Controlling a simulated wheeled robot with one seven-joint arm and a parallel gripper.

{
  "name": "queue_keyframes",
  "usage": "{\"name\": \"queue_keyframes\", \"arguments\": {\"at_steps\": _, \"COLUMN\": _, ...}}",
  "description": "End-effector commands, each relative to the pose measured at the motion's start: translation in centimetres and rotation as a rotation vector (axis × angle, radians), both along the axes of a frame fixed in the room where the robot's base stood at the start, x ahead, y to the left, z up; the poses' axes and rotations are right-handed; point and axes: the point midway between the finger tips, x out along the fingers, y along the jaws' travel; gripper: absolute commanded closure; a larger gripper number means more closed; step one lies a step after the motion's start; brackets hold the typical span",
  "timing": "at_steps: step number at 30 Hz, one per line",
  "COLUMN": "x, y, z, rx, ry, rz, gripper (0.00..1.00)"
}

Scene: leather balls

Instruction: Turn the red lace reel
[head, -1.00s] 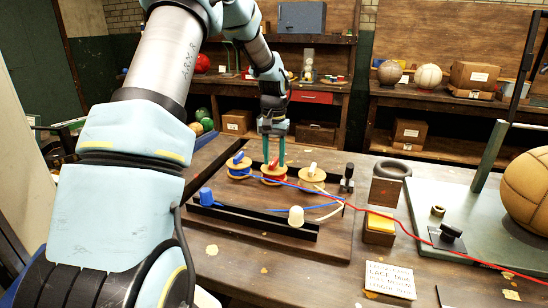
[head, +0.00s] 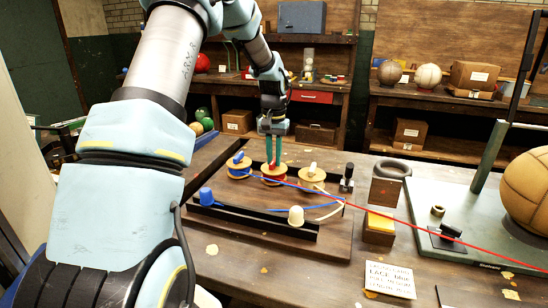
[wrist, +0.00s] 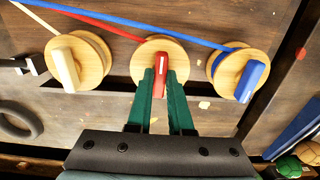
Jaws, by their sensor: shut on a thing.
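The red lace reel (head: 275,180) is the middle of three wooden reels on a wooden board. It has a red knob on top, also seen in the wrist view (wrist: 161,74). My gripper (head: 273,160) is above it with its green fingers (wrist: 160,85) on either side of the knob, shut on it. The red lace (head: 400,219) runs from this reel in a straight line to the right, towards the ball stand. The blue reel (wrist: 238,74) and the white reel (wrist: 79,62) stand on either side, each with a raised knob.
Black rails (head: 255,232) edge the board. A leather ball (head: 530,190) sits at the right. A written card (head: 390,280) lies at the front.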

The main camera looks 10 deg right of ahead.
Motion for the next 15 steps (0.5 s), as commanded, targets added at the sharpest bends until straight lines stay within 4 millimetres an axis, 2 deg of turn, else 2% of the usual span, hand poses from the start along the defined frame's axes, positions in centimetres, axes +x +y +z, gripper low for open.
{"name": "queue_keyframes", "arguments": {"at_steps": 15, "x": 0.01, "y": -0.03, "z": 0.15, "rx": -0.001, "ry": 0.001, "rz": -0.361, "gripper": 1.00}}
